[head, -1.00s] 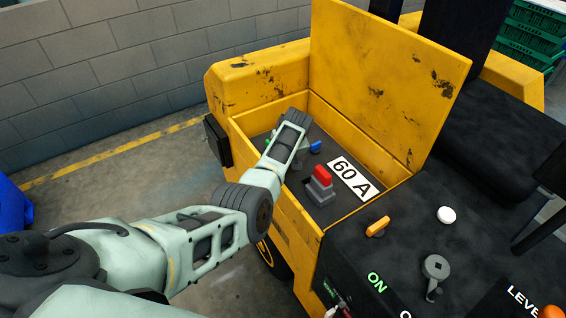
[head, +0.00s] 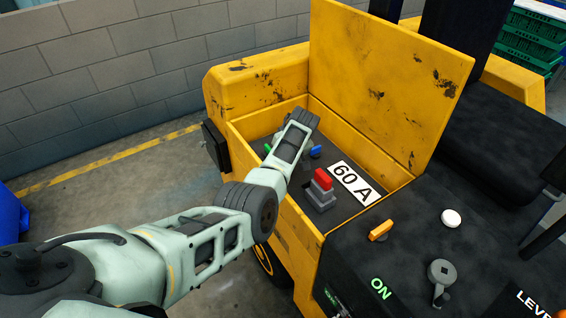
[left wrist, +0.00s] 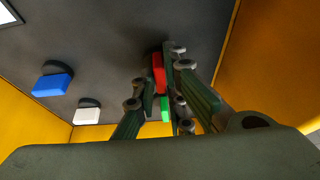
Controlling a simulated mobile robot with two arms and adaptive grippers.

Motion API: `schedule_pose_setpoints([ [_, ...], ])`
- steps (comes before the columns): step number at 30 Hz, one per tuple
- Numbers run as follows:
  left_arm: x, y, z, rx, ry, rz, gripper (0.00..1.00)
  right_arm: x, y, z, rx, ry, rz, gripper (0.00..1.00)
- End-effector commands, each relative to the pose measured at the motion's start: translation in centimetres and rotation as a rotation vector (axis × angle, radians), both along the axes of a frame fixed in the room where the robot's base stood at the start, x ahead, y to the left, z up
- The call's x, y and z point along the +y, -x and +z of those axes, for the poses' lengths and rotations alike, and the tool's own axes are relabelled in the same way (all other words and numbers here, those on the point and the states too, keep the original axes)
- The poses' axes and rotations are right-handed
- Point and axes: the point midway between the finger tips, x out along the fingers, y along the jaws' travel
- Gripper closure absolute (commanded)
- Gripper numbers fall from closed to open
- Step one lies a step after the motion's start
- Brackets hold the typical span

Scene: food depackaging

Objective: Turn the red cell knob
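The red cell knob (left wrist: 158,72) shows in the left wrist view between the fingers of my left gripper (left wrist: 162,84). The fingers are apart, one on each side; whether they touch the knob I cannot tell. A green knob (left wrist: 165,108) shows through the gap between the fingers. A blue knob (left wrist: 52,84) and a white knob (left wrist: 87,116) are to the left. In the head view my left gripper (head: 304,120) reaches down into the yellow compartment and hides the red knob. My right gripper is not in view.
A red-topped grey connector (head: 321,188) stands near the "60 A" label (head: 354,184). Yellow walls (head: 276,113) and a raised yellow lid (head: 390,85) bound the compartment. A black panel beside it holds an orange knob (head: 381,231), a white button (head: 451,218) and a grey lever (head: 440,275).

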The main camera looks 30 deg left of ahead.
Motion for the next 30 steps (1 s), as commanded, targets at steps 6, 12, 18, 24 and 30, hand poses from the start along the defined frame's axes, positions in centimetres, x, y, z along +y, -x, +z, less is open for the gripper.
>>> schedule_pose_setpoints([
  [6,0.0,0.0,0.0,0.001,0.0,-0.002,0.72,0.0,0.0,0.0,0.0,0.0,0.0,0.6],
  [12,0.0,0.0,0.0,0.0,-0.001,-0.002,0.72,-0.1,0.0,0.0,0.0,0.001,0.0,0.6],
  [18,-0.2,0.0,0.6,-0.001,-0.002,-0.002,0.72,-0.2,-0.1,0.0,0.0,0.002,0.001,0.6],
  [24,-1.1,0.5,2.9,-0.003,-0.001,-0.002,0.72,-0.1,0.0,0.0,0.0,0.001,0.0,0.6],
  [30,-2.5,1.3,6.9,-0.004,-0.001,-0.002,0.72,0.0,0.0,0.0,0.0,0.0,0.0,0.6],
])
